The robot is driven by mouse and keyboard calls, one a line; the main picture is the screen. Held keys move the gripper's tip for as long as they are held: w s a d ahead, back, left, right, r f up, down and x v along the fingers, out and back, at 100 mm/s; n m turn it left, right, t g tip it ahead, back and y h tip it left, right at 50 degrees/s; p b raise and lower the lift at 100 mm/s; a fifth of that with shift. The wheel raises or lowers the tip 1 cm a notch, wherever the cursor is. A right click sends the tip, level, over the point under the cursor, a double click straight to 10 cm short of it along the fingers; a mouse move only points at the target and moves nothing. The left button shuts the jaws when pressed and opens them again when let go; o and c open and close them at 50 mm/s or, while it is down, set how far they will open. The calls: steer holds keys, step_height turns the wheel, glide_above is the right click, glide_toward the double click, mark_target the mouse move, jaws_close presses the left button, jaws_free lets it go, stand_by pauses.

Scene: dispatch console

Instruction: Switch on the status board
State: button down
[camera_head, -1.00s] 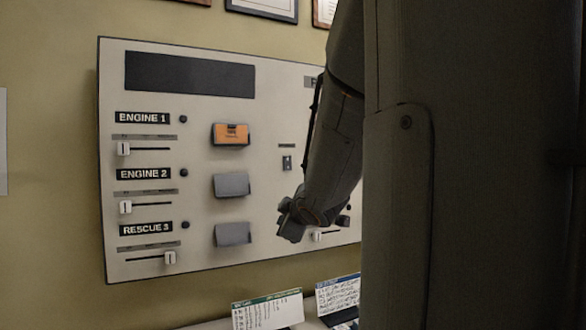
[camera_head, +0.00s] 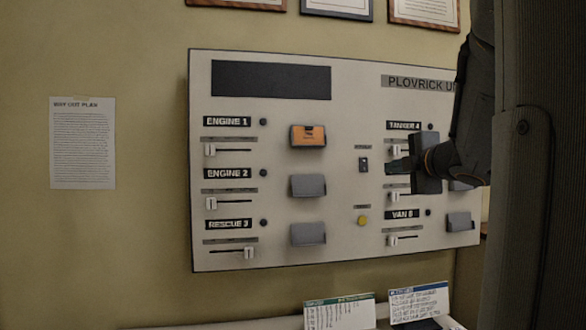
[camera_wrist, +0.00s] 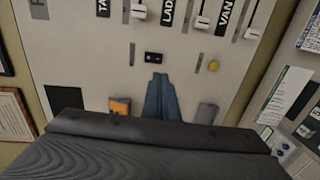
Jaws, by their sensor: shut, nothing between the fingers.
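The status board (camera_head: 345,230) is a pale wall panel with a dark, blank display (camera_head: 270,80) at its upper left. A small dark switch (camera_head: 364,164) sits at mid-panel under a small label; it also shows in the wrist view (camera_wrist: 153,58). A yellow round button (camera_head: 362,220) is below it, and shows in the wrist view (camera_wrist: 214,65). My gripper (camera_head: 390,168) is shut and empty, just right of the switch in the head view. In the wrist view its fingertips (camera_wrist: 161,77) point at the switch; I cannot tell the remaining gap.
Sliders (camera_head: 210,150) and labels stand in left and right columns. A card holder with an orange card (camera_head: 308,136) and grey holders (camera_head: 308,186) are mid-left. Two cards (camera_head: 340,314) (camera_head: 420,300) stand on the ledge below. A paper (camera_head: 82,143) hangs on the wall.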

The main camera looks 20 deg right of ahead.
mark_target(363, 171)
steer(key=p+x, duration=0.3)
steer(key=x, duration=1)
steer(key=shift+f+b, duration=0.2)
steer(key=shift+b, duration=0.35)
steer(key=shift+w+d+f+b, duration=0.1)
steer(key=shift+w+b, duration=0.05)
steer(key=shift+b, duration=0.4)
steer(key=shift+r, duration=0.2)
steer(key=shift+s+a+f, duration=0.1)
steer(key=shift+s+a, duration=0.15)
steer(key=shift+s, duration=0.15)
steer(key=f+b+v, duration=0.2)
steer(key=f+v, duration=0.1)
steer(key=v, duration=0.9)
steer(key=shift+s+b, duration=0.35)
steer(key=shift+s, duration=0.25)
